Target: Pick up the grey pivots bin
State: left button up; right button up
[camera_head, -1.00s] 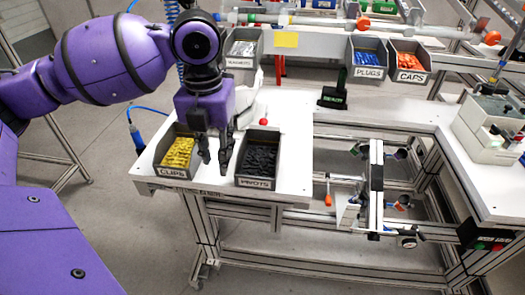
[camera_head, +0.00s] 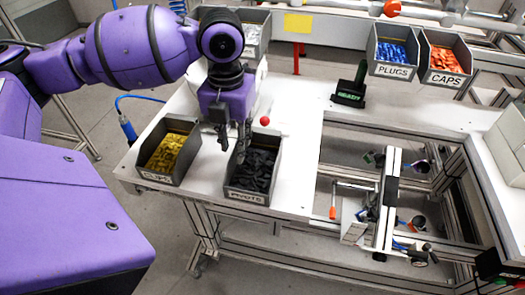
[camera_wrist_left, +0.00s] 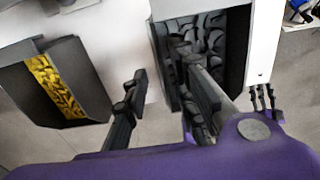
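The grey pivots bin (camera_head: 235,190), holding dark pivots (camera_head: 256,170), stands on the white table near its front edge. Its label shows in the head view. My left gripper (camera_head: 232,145) points down at the bin's left back corner, with its two fingers apart. In the left wrist view, the gripper (camera_wrist_left: 165,110) is open; one finger is in front of the pivots bin (camera_wrist_left: 243,50) and the other is left of it, over the white table. Whether a finger touches the bin wall, I cannot tell.
The clips bin (camera_head: 190,172) with yellow clips stands just left of the pivots bin. It also shows in the left wrist view (camera_wrist_left: 85,75). A red ball-topped knob (camera_head: 264,121) is behind. Plugs (camera_head: 377,67) and caps (camera_head: 463,78) bins are at the back right.

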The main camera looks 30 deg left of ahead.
pick_arm(q)
notch_tip(320, 180, down, 3)
jog(key=shift+w+r, duration=0.15)
jog(key=shift+r, duration=0.05)
grip_shut()
jog(key=shift+r, duration=0.1)
jog(key=shift+r, duration=0.1)
